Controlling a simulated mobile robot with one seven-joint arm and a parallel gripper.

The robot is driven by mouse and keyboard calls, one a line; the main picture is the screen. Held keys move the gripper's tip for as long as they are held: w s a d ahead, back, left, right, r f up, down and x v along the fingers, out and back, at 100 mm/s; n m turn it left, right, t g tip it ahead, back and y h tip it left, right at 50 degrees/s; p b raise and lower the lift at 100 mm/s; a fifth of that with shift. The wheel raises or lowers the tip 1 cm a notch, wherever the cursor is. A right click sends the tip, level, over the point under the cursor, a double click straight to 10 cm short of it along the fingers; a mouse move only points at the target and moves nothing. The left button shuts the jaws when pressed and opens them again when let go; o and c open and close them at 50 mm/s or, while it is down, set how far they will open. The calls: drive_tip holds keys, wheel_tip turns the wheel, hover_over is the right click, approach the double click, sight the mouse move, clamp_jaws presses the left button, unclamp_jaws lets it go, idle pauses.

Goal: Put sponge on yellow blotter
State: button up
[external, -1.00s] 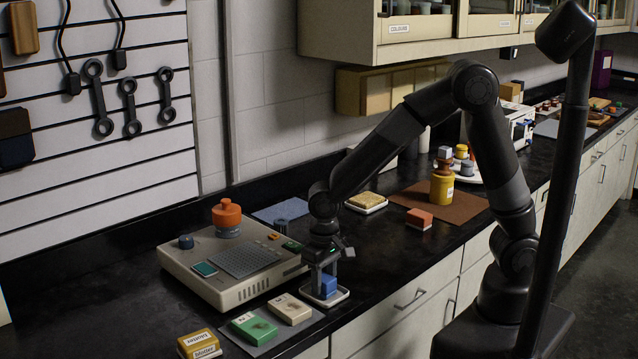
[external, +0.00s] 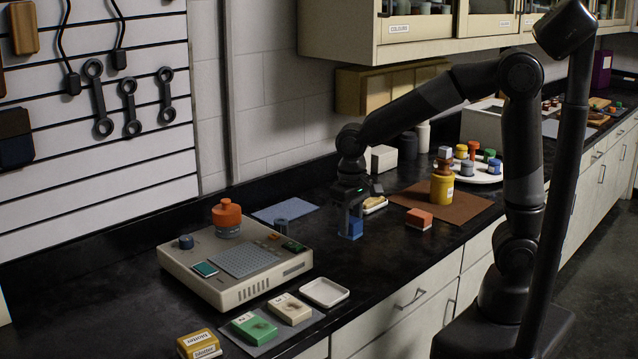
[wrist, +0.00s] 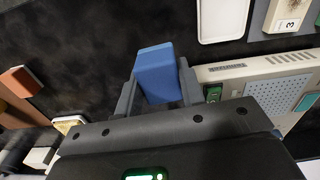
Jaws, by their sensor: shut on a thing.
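My gripper (external: 352,222) is shut on a blue block (external: 356,231), low over the dark counter. In the wrist view the blue block (wrist: 155,72) sits between both fingers; I cannot tell whether it touches the counter. A tan, sponge-like slab (external: 373,202) lies in a pale dish behind my gripper, partly hidden by it. I cannot tell which of these two is the sponge. A yellow block (external: 198,342) with printed labels, one seeming to read "blotter", lies at the front left. It is well away from my gripper.
An empty white tray (external: 324,292) lies near the front edge, beside green (external: 254,328) and cream (external: 290,309) blocks on a grey mat. A beige machine (external: 235,272) stands left. A red block (external: 418,220) and a yellow jar (external: 442,185) stand right. Counter around my gripper is mostly clear.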

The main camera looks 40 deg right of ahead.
drive_tip(key=w+a+r, duration=0.2)
drive_tip(key=w+a, duration=0.1)
drive_tip(key=a, duration=0.4)
drive_tip(key=w+a+r, duration=0.1)
drive_tip(key=w+a, duration=0.2)
drive_tip(key=a, duration=0.3)
hover_over(209, 333)
drive_tip(key=shift+m, duration=0.4)
wheel_tip(209, 333, down, 6)
drive_tip(key=shift+d+r, duration=0.1)
drive_tip(key=shift+f, duration=2.1)
drive_tip(key=shift+f, duration=0.15)
drive_tip(key=o, duration=1)
drive_tip(key=shift+c, duration=0.2)
